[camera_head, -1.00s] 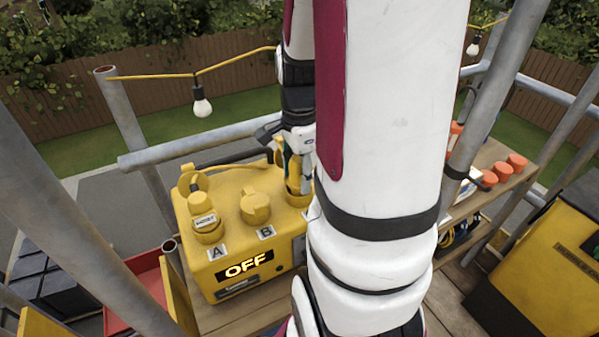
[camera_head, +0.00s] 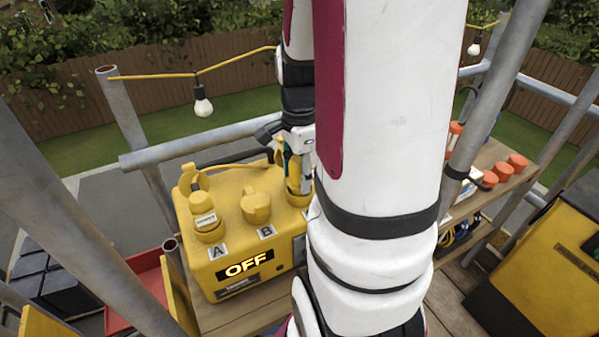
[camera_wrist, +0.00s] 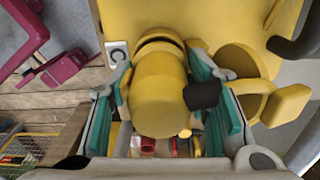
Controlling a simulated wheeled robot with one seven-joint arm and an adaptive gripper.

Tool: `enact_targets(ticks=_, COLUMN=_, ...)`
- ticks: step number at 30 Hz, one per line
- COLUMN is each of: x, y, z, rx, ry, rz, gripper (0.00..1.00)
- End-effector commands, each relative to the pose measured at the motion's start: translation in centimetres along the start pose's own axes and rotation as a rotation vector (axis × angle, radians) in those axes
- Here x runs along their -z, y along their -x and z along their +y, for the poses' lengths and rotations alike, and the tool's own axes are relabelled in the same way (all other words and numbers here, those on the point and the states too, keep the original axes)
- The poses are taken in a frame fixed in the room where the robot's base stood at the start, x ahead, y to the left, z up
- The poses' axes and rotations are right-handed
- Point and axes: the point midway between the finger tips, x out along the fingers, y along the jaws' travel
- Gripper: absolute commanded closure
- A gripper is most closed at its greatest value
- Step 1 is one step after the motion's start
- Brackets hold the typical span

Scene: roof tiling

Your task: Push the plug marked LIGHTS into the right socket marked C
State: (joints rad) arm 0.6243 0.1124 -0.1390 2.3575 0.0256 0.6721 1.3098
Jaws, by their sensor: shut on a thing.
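The yellow power box (camera_head: 232,215) has sockets marked A and B in view, and its display reads OFF. My gripper (camera_head: 297,165) is at the box's third socket position, right of B, partly hidden by my arm. It is shut on a yellow plug (camera_head: 293,182) there. In the wrist view, my gripper (camera_wrist: 172,95) has teal pads on both sides of the round yellow plug (camera_wrist: 155,88). A yellow socket collar (camera_wrist: 160,40) shows just beyond the plug.
A plug with a white label (camera_head: 206,220) stands in socket A. Socket B has a yellow cap (camera_head: 256,207). A yellow lid (camera_wrist: 285,104) sticks out right of the gripper in the wrist view. Scaffold poles (camera_head: 190,143) and orange-topped items (camera_head: 517,162) stand around the bench.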

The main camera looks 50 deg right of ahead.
Motion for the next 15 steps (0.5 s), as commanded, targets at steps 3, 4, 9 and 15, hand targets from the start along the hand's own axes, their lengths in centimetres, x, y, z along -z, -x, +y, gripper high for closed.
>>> enact_targets(ticks=3, x=0.0, y=-0.14, z=-0.02, rx=0.0, ry=0.0, rz=0.0, gripper=0.89)
enact_targets(ticks=4, x=0.0, y=-0.2, z=-0.02, rx=0.0, ry=-0.001, rz=0.0, gripper=0.89)
enact_targets(ticks=9, x=0.0, y=-0.52, z=-0.03, rx=0.0, ry=-0.001, rz=0.0, gripper=0.89)
enact_targets(ticks=15, x=0.0, y=-0.89, z=-0.03, rx=0.0, ry=-0.001, rz=0.0, gripper=0.89)
